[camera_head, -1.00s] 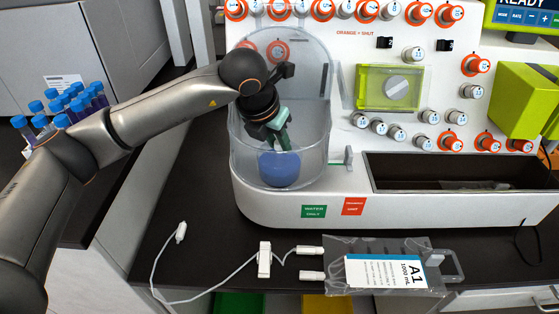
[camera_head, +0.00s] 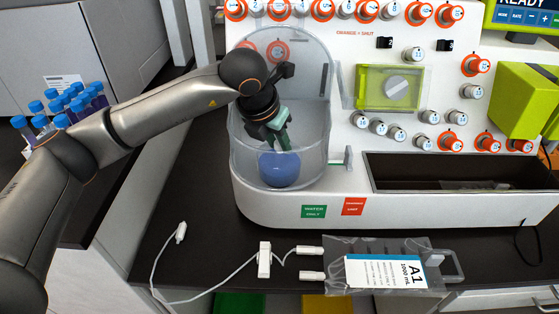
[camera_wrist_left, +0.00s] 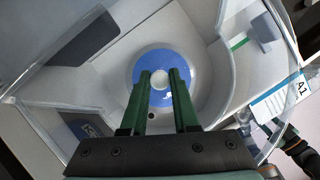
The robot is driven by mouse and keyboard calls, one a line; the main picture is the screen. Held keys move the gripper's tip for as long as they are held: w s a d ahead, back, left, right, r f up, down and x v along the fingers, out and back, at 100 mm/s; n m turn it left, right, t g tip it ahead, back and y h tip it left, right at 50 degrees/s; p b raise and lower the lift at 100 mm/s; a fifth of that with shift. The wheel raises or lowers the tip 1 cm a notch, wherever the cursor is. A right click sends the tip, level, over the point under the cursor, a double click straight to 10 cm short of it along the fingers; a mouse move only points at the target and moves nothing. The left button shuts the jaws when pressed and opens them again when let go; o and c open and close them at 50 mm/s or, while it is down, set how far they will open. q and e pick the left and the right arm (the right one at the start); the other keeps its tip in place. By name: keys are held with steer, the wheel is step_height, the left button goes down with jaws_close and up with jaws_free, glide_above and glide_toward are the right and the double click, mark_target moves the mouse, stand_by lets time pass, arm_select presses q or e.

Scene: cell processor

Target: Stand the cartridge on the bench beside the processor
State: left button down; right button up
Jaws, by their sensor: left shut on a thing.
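The cartridge (camera_head: 279,171) is blue and rounded, and sits low inside the clear chamber at the left of the processor (camera_head: 400,210). In the left wrist view the cartridge (camera_wrist_left: 150,66) shows from above as a blue ring with a pale centre. My left gripper (camera_head: 287,148) reaches down into the chamber from above. In the wrist view its green fingers (camera_wrist_left: 161,78) are shut on the cartridge's pale centre part. The cartridge's underside is hidden, so I cannot tell whether it touches the chamber floor.
The clear chamber wall (camera_head: 240,150) surrounds the cartridge. On the dark bench (camera_head: 200,225) in front lie a bag labelled A1 (camera_head: 385,271) and a white tube with a clamp (camera_head: 264,260). Blue-capped tubes (camera_head: 60,106) stand at left. The bench left of the chamber is clear.

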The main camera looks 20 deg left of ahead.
arm_select(q)
steer(key=shift+r, duration=0.2)
steer(key=shift+r, duration=0.45)
steer(key=shift+r, duration=0.1)
steer(key=shift+r+p, duration=1.1)
steer(key=shift+r, duration=0.65)
steer(key=shift+r, duration=0.1)
